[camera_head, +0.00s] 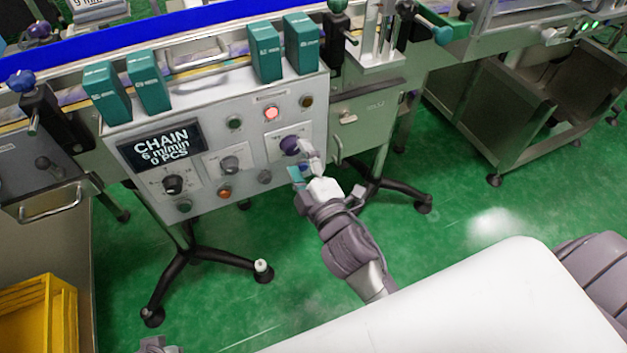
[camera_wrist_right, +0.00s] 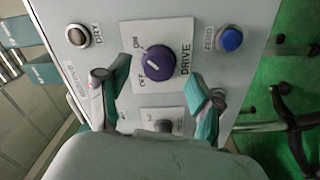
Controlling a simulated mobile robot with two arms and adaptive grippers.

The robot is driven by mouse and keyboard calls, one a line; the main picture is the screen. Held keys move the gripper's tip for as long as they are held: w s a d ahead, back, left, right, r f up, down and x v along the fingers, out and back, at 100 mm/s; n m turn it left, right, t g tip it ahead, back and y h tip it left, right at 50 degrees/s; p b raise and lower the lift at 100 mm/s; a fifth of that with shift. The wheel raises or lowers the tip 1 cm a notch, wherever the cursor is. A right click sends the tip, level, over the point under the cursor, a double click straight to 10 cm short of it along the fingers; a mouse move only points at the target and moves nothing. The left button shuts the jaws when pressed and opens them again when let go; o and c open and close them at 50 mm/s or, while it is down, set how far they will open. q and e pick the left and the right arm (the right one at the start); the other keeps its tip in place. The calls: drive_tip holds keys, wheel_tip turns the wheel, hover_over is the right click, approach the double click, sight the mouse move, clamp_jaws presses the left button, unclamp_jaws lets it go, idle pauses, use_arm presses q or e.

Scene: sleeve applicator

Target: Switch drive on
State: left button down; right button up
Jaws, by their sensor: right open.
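The purple drive knob (camera_head: 290,145) is on the right side of the grey control panel (camera_head: 215,190). In the right wrist view, the knob (camera_wrist_right: 159,63) sits on a white plate marked ON, OFF and DRIVE. Its exact pointer position is too small to read surely. My right gripper (camera_head: 304,168) is at the panel by the knob. In the right wrist view, my right gripper (camera_wrist_right: 159,80) is open, with one teal-padded finger either side of the knob and visible gaps. A small grey part at the bottom left, perhaps my left gripper (camera_head: 155,345), is mostly cut off.
The display (camera_head: 161,144) reads CHAIN, 6 m/min, 0 PCS. A red lamp (camera_head: 271,113) glows above the drive knob. A yellow crate (camera_head: 40,315) stands lower left.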

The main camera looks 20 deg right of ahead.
use_arm(q)
drive_tip(key=shift+s, duration=0.1)
use_arm(e)
drive_tip(key=s, duration=0.9)
drive_tip(key=shift+s+d, duration=0.15)
drive_tip(key=shift+s, duration=0.25)
